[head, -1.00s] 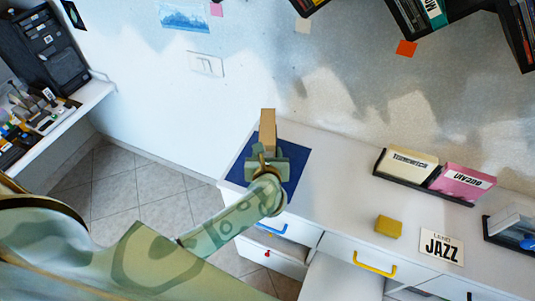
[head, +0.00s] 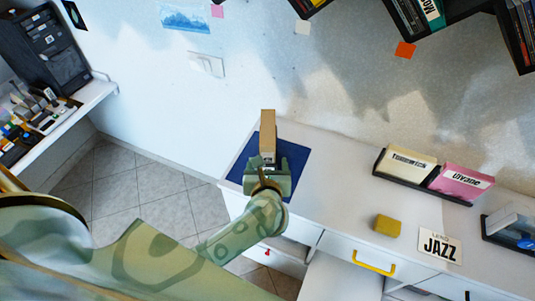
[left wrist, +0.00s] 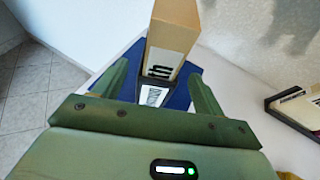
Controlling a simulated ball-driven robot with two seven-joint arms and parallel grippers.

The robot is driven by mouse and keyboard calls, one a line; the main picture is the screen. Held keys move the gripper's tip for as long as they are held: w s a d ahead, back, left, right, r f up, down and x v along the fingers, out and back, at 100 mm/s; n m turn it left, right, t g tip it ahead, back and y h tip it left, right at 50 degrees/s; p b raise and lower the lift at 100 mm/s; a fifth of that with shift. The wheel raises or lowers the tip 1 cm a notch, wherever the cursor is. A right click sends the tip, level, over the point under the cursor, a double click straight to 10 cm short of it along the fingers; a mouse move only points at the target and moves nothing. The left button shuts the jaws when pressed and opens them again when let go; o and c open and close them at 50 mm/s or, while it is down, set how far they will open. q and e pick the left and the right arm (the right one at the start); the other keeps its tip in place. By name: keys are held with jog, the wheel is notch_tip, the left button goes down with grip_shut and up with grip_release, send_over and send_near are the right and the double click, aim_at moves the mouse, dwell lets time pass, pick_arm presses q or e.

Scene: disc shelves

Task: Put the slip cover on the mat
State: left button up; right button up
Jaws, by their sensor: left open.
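The slip cover, a tan upright box (head: 267,130), stands on the dark blue mat (head: 295,160) at the left end of the white cabinet top. In the left wrist view the slip cover (left wrist: 170,45) stands beyond the fingers, with dark lettering on a white label and a white lettered patch low at its front. The mat (left wrist: 182,97) shows around its foot. My left gripper (head: 268,170) is open on the near side of the slip cover. In the left wrist view its two fingers (left wrist: 160,85) are spread wide with nothing gripped. My right gripper is out of view.
A black tray (head: 408,180) with a cream box (head: 410,161) and a pink box (head: 464,180) stands to the right. A yellow block (head: 387,225) and a JAZZ card (head: 440,246) lie nearer the front edge. A wall stands behind.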

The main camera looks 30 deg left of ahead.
pick_arm(q)
jog(key=v, duration=0.6)
jog(key=shift+r, duration=0.1)
dwell(0.3)
